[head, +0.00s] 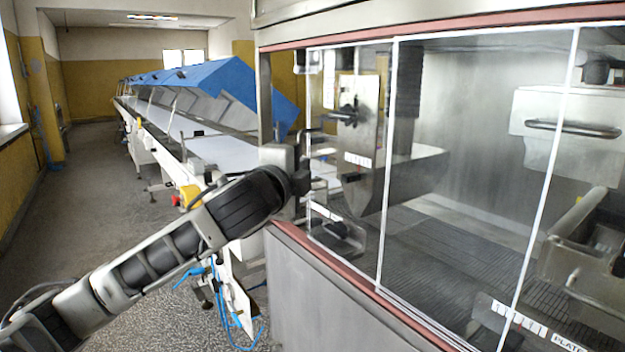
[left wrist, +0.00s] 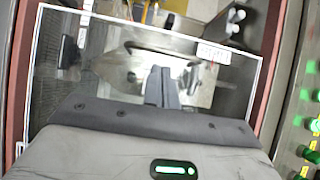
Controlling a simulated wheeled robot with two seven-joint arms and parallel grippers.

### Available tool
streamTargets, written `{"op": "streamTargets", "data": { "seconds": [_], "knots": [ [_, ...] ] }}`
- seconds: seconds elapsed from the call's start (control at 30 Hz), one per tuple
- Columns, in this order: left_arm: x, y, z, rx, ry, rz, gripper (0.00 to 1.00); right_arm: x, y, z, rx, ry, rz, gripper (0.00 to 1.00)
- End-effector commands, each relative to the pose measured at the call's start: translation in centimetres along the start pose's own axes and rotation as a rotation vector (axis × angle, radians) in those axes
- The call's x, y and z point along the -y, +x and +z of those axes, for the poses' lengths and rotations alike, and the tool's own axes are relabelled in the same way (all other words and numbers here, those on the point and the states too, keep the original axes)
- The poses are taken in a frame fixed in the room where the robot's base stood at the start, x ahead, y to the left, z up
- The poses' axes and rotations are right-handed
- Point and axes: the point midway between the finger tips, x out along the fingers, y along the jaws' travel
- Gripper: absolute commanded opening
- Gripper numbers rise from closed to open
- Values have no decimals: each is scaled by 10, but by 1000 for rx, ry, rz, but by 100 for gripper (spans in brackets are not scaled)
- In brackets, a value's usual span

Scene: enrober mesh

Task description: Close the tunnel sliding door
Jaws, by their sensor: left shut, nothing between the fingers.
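The tunnel sliding door is a clear pane (head: 350,220) in a thin white frame on the front of the steel machine. A narrow gap shows between its left edge and the machine's left post (head: 265,95). My left gripper (head: 316,184) is at this left edge, with its fingers shut and empty. In the left wrist view a white-framed clear pane (left wrist: 100,85) fills most of the picture, with the shut fingers (left wrist: 165,78) in front of it. I cannot tell whether they touch the pane or frame. My right gripper is not in view.
Another clear pane (head: 470,170) lies to the right. A red-edged sill (head: 345,278) runs below the panes. A conveyor (head: 205,150) with blue covers (head: 225,80) stretches away at left. Green buttons (left wrist: 307,95) show at right in the wrist view. The floor (head: 90,200) at left is clear.

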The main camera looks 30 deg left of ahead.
Motion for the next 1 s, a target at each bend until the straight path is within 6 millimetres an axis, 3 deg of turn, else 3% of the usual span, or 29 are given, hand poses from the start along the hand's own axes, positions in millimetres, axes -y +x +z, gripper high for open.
{"op": "streamTargets", "data": {
  "seconds": [0.67,0.87,1.0],
  "knots": [
    [1,10,15,-1,-1,2,0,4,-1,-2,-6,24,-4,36],
    [2,30,46,5,1,4,0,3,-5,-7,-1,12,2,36],
    [4,49,79,7,1,4,0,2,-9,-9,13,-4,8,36]
  ]
}}
